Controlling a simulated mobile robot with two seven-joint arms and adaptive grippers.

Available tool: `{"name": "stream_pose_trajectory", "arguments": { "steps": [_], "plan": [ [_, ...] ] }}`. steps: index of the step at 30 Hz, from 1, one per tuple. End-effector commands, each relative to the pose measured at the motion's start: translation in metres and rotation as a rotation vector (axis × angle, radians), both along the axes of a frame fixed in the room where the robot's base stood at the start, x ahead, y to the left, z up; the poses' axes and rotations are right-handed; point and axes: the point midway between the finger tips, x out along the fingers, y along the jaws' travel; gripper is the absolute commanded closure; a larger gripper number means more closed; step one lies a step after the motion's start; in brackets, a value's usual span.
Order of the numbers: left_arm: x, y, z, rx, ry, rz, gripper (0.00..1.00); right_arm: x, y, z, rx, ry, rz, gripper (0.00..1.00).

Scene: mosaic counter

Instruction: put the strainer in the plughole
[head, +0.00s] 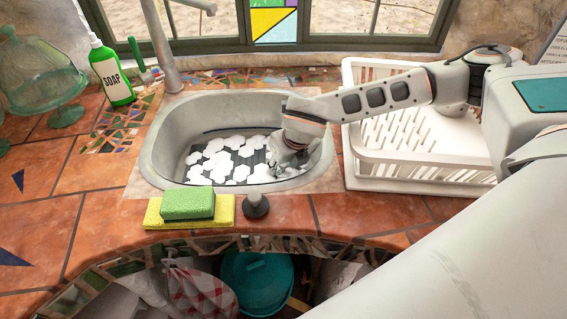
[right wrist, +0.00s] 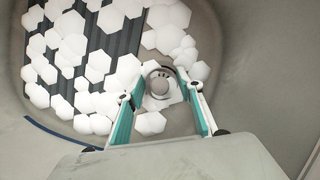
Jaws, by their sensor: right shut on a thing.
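My right gripper (head: 284,166) reaches down into the right side of the sink basin (head: 172,120). In the right wrist view its two teal-lined fingers (right wrist: 158,92) stand on either side of a small round grey metal piece, which looks like the strainer (right wrist: 160,84). The gripper is shut on it. It is low, close to the basin floor; whether it touches the floor I cannot tell. The plughole cannot be made out apart from this piece. In the head view the gripper hides the strainer. My left gripper is not in view.
White hexagonal patches (head: 222,160) cover much of the dark ribbed mat (head: 252,142) in the basin. A white dish rack (head: 420,180) stands right of the sink. Green (head: 188,203) and yellow sponges and a dark knob (head: 257,205) are in front; a soap bottle (head: 112,75) stands behind left.

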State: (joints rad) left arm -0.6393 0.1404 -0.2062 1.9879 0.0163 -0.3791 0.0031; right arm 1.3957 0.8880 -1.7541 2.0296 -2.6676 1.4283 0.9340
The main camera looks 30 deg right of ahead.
Motion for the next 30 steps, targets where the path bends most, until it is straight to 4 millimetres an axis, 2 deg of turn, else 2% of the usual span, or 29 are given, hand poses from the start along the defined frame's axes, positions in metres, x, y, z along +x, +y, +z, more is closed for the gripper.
{"name": "stream_pose_trajectory", "arguments": {
  "steps": [14,30],
  "plan": [
    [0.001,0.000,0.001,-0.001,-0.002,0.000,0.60,0.000,0.000,0.000,0.000,-0.001,-0.001,0.85],
    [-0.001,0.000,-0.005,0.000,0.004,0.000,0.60,-0.001,0.000,-0.011,0.000,0.002,-0.001,0.85]
  ]
}}
